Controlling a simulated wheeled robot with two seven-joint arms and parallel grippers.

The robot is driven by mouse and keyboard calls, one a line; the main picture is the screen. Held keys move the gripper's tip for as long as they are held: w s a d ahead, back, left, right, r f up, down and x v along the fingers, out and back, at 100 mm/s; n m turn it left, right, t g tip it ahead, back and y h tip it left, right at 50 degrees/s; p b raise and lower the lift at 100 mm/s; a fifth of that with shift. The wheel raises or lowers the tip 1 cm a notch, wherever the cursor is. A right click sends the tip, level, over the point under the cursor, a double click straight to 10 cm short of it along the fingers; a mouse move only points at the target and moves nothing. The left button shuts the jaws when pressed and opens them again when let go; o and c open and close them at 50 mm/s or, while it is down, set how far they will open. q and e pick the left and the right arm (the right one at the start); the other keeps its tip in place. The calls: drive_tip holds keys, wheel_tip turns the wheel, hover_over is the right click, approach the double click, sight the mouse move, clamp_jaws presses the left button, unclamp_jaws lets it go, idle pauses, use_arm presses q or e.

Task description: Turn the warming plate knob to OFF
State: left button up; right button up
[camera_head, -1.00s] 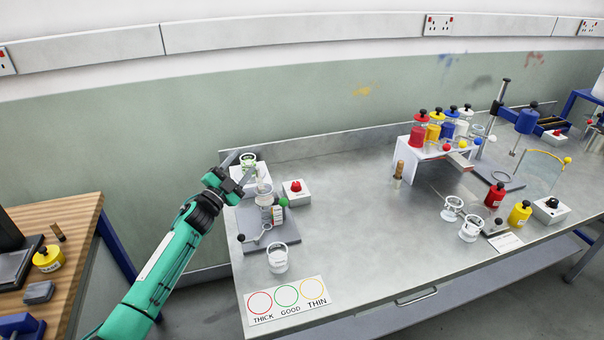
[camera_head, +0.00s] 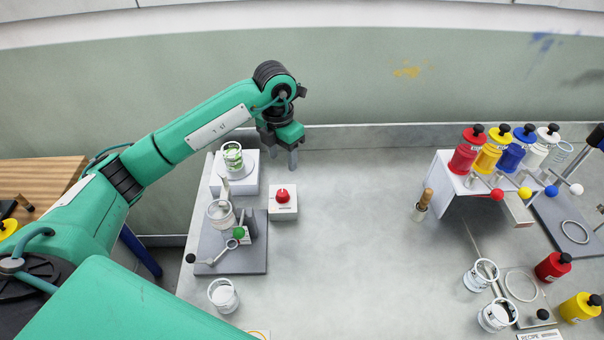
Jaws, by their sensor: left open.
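A red knob (camera_head: 283,196) sits on top of a small white control box (camera_head: 284,213) on the bench. Its lettering and setting are too small to read. Left of it, a white block (camera_head: 216,187) carries a round plate with a glass cup (camera_head: 233,157) holding something green. My left gripper (camera_head: 280,156) is open and empty, fingers pointing down, above the bench just behind the red knob and right of the cup. It is apart from both. My right gripper is not in view.
A grey stand (camera_head: 254,258) with a beaker and a green ball lies in front of the white block. A white cup (camera_head: 223,295) stands nearer. Paint bottles (camera_head: 467,150) on a white rack are at the right. The bench middle is clear.

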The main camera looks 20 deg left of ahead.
sight(282, 192)
use_arm(q)
drive_tip(key=f+p, duration=0.1)
drive_tip(key=f, duration=0.3)
drive_tip(key=f+p, duration=0.1)
drive_tip(key=f, duration=0.3)
drive_tip(key=f+p, duration=0.2)
drive_tip(key=f, duration=0.2)
drive_tip(key=shift+s+a+f, duration=0.2)
drive_tip(key=shift+a+f, duration=0.05)
drive_tip(key=shift+a, duration=0.05)
drive_tip(key=shift+f, duration=0.45)
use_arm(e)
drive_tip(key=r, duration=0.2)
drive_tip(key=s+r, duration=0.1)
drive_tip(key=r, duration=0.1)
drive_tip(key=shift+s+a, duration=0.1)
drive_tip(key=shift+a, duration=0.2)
use_arm(q)
drive_tip(key=shift+c, duration=0.2)
drive_tip(key=c, duration=0.7)
drive_tip(key=shift+c, duration=1.1)
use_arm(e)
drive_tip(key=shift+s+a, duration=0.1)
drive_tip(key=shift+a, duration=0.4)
